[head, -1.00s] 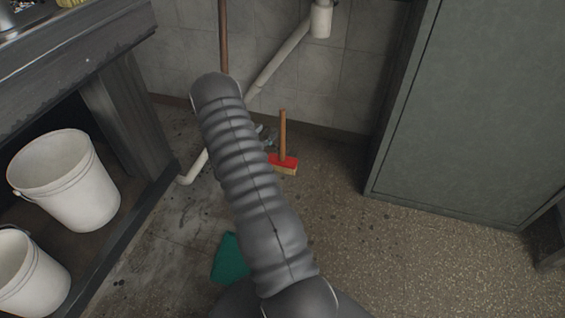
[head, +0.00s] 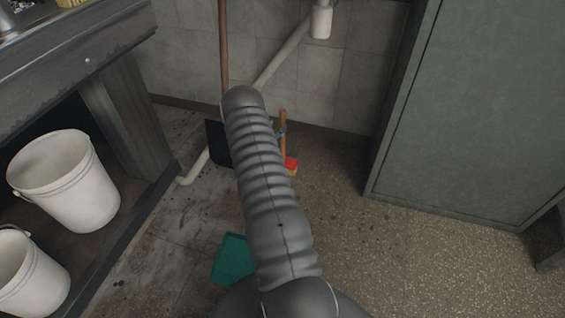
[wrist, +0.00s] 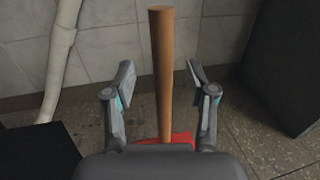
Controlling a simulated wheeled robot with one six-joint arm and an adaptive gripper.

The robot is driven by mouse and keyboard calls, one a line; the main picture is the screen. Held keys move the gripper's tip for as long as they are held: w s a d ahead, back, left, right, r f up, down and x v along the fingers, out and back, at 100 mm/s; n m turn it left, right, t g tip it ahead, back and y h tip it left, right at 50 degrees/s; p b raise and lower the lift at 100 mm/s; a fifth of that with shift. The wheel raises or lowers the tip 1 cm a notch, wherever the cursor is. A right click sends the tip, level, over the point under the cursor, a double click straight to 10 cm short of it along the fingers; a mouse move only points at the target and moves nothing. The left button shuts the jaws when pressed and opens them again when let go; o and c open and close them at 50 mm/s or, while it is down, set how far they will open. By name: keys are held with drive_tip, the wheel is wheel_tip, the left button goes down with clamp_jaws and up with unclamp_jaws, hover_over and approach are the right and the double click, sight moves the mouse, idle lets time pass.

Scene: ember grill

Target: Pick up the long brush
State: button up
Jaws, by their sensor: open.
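The long brush has a brown wooden handle (head: 283,122) and a red head with pale bristles (head: 291,166). It stands upright on the floor near the back wall, partly hidden by my arm in the head view. In the wrist view the handle (wrist: 162,60) rises between the two fingers of my gripper (wrist: 160,78), with a visible gap on each side. The red head (wrist: 180,139) shows low down, mostly covered by the gripper body. My gripper is open and not closed on the handle. In the head view it is mostly hidden behind my arm.
A taller brown pole (head: 223,45) stands left of the brush, near a dark panel (head: 217,143). A green object (head: 232,258) lies on the floor. White buckets (head: 65,180) sit under the counter at left. A grey cabinet (head: 465,110) stands at right. A pale pipe (head: 285,52) runs down the wall.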

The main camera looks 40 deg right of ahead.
sight(282, 120)
drive_tip(key=x, duration=0.5)
drive_tip(key=shift+s, duration=0.15)
clamp_jaws()
